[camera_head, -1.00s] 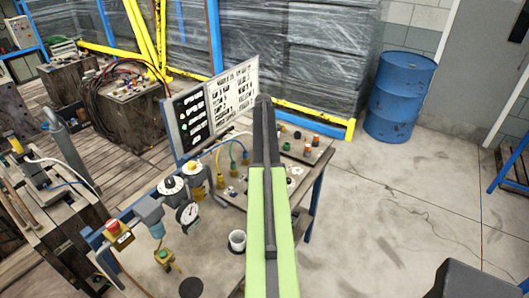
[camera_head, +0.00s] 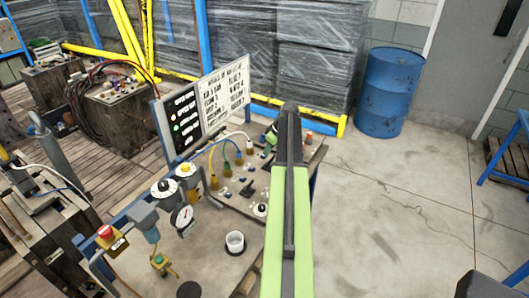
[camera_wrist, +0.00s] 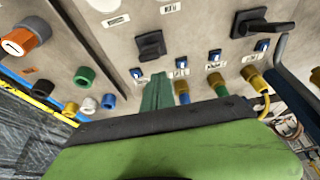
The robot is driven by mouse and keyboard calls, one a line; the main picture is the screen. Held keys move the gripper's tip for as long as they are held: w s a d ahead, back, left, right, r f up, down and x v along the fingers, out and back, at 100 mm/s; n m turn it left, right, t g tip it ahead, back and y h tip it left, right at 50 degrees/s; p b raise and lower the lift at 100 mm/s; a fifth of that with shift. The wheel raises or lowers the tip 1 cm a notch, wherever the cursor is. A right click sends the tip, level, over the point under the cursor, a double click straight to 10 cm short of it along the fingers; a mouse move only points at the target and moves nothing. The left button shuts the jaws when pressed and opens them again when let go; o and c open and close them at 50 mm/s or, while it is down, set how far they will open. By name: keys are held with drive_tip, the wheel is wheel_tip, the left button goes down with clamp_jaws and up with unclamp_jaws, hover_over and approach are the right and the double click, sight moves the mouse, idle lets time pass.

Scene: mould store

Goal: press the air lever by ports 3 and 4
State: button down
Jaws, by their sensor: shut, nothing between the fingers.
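A grey bench-top panel (camera_head: 215,222) carries ports, small blue levers and black switches. In the wrist view, one black lever (camera_wrist: 262,24) sits at upper right and a square black switch (camera_wrist: 150,45) at upper middle. A row of small blue levers (camera_wrist: 182,65) with tiny labels runs beside brass ports (camera_wrist: 253,76), some with coloured hoses. The port numbers are too small to read, so I cannot tell which lever is by 3 and 4. My gripper (camera_wrist: 158,82) is shut and empty, its green fingers over the panel just below the square switch; contact is unclear.
A sign board (camera_head: 205,108) rises behind. Orange (camera_wrist: 20,40) and green (camera_wrist: 85,77) knobs lie left in the wrist view.

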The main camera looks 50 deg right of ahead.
drive_tip(key=shift+w+a+r, duration=0.15)
drive_tip(key=shift+w+r, duration=0.05)
drive_tip(key=shift+w, duration=0.05)
drive_tip(key=shift+r+p, duration=0.65)
drive_tip(key=shift+p, duration=0.2)
drive_tip(key=a+p+v, duration=0.1)
drive_tip(key=p+v, duration=1.5)
drive_tip(key=v, duration=0.1)
drive_tip(key=shift+d+r, duration=0.2)
drive_tip(key=shift+d, duration=0.3)
drive_tip(key=shift+s+f, duration=0.1)
